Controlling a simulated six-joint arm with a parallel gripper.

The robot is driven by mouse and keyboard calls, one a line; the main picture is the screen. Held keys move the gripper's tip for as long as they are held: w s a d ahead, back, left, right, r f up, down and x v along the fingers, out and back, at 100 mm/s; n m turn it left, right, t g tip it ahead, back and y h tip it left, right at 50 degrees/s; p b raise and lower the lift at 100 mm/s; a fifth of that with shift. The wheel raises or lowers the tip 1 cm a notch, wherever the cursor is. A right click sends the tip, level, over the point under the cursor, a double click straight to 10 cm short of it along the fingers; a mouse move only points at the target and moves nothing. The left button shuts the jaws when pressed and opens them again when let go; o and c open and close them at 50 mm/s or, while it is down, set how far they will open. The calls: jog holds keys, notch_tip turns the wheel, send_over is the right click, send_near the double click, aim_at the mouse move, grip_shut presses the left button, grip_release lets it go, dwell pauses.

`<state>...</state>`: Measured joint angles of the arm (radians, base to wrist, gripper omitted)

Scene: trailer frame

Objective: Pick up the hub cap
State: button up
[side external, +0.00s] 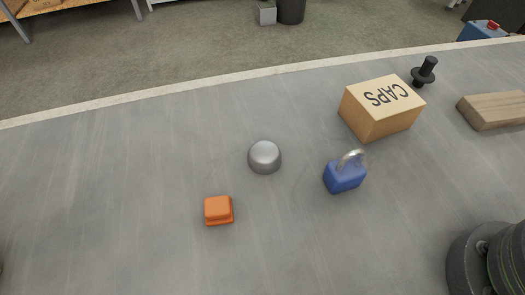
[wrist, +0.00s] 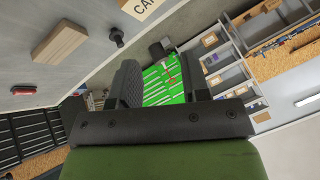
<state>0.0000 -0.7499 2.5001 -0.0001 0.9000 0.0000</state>
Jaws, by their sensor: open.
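The hub cap (side external: 264,156) is a small, smooth grey metal dome. It lies on the grey work surface (side external: 120,200) near the middle of the side external view, with nothing touching it. In the wrist view my gripper (wrist: 162,72) is open, its two dark fingers apart with nothing held between them. The wrist view looks past the surface toward the room, and the hub cap does not show there. The fingers cannot be made out in the side external view, so I cannot tell their distance from the hub cap.
An orange block (side external: 218,210) lies left and in front of the hub cap. A blue padlock (side external: 345,174) stands to its right, with a CAPS box (side external: 381,108) behind. A black knobbed part (side external: 425,72) and wooden block (side external: 494,110) lie farther right. The surface's left is clear.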

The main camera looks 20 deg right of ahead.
jog(key=o, duration=1)
